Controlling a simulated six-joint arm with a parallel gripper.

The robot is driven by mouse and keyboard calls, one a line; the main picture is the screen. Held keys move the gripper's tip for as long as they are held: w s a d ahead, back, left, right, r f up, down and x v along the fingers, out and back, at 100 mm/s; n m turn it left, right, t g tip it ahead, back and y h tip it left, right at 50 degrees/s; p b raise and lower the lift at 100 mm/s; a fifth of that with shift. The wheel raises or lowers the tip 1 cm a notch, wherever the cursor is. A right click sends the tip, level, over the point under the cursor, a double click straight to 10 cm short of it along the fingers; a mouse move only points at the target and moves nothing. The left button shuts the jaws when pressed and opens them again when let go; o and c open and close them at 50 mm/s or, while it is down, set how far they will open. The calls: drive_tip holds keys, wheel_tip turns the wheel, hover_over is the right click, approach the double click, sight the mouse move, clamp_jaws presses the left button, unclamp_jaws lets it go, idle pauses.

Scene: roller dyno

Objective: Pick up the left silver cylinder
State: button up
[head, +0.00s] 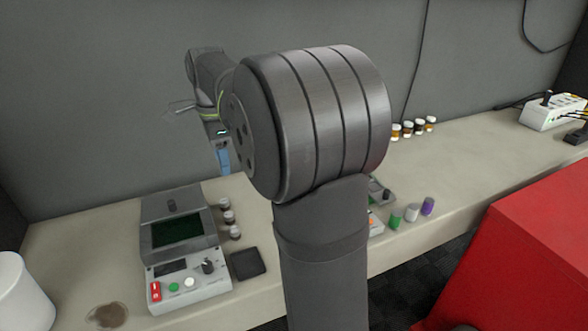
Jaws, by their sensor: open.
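My gripper (222,165) is partly in view at the left of my large arm joint, pointing down above the bench. It is open, but its fingertips are small and partly hidden behind my arm. Several small grey, silver-looking cylinders (229,217) stand in a short row right of the left device, below and apart from my gripper. A pale silver cylinder (411,213) stands at the right between a green cylinder (395,219) and a purple cylinder (428,206). I cannot tell for certain which one is the left silver cylinder.
A grey device (188,288) with a dark green screen and knobs stands on the bench (300,288). A black square pad (248,263) lies beside it. Another device is mostly hidden behind my arm. Orange-and-white capped bottles (408,131) stand at the back. A red block (535,255) fills the right front.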

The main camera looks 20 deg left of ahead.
drive_tip(key=n, duration=2.5)
approach(234, 229)
drive_tip(key=shift+n, duration=0.4)
wheel_tip(234, 229, down, 10)
drive_tip(key=shift+f, duration=0.1)
drive_tip(key=shift+c, duration=0.2)
drive_tip(key=c, duration=1)
